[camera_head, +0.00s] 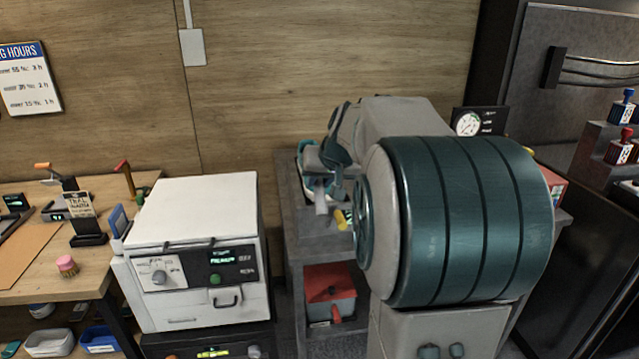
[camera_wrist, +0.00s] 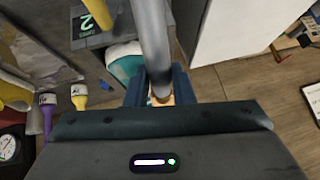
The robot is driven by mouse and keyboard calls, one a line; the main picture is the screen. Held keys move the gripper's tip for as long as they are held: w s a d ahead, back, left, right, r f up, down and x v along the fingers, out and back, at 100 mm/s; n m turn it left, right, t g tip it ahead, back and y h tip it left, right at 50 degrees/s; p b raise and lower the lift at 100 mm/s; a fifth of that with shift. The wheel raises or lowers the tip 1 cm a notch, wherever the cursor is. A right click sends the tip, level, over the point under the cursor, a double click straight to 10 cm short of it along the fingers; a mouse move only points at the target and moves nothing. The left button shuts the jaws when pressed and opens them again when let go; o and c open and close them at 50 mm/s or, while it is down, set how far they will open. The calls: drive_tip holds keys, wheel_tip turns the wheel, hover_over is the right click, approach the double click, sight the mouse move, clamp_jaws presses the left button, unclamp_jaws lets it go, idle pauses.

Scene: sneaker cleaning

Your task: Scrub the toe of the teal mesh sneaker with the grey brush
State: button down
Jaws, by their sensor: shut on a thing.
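My gripper (camera_wrist: 156,88) is shut on a grey, rod-like handle, which I take to be the grey brush (camera_wrist: 153,40). The handle runs up to the top edge of the wrist view; its bristles cannot be made out. The teal and white sneaker (camera_wrist: 122,62) shows beside the handle, just left of it and partly hidden by it and my finger. In the head view the sneaker (camera_head: 318,187) sits on the grey bench, largely covered by my arm. I cannot tell whether the brush touches the toe.
A yellow-handled tool (camera_wrist: 79,95) and a purple-handled tool (camera_wrist: 47,110) lie at the left of the wrist view, near a placard marked 2 (camera_wrist: 95,22). A white machine (camera_head: 195,240) stands left of the grey bench (camera_head: 296,237). A red-topped box (camera_head: 330,285) is below.

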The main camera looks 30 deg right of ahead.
sight(321, 185)
drive_tip(key=shift+s+r, duration=0.15)
drive_tip(key=shift+r, duration=0.4)
drive_tip(key=shift+s+a+r+p, duration=0.1)
drive_tip(key=shift+s+r+p, duration=0.1)
drive_tip(key=shift+r+p, duration=0.45)
drive_tip(key=shift+s+a+r+p, duration=0.1)
drive_tip(key=shift+s+r+p, duration=0.1)
drive_tip(key=shift+r, duration=0.7)
drive_tip(key=shift+w+d, duration=0.1)
drive_tip(key=shift+g, duration=0.3)
drive_tip(key=shift+w+d+f+p, duration=0.1)
drive_tip(key=shift+d+f+p, duration=0.15)
drive_tip(key=shift+d+f, duration=0.75)
drive_tip(key=shift+w+d+f+p, duration=0.1)
drive_tip(key=shift+d+f+p, duration=0.35)
drive_tip(key=shift+f, duration=0.85)
drive_tip(key=shift+w+d+f+p, duration=0.1)
drive_tip(key=shift+d+f, duration=0.8)
drive_tip(key=shift+f, duration=0.25)
drive_tip(key=shift+w+f+b, duration=0.2)
drive_tip(key=shift+f+b, duration=0.6)
drive_tip(key=shift+f, duration=0.05)
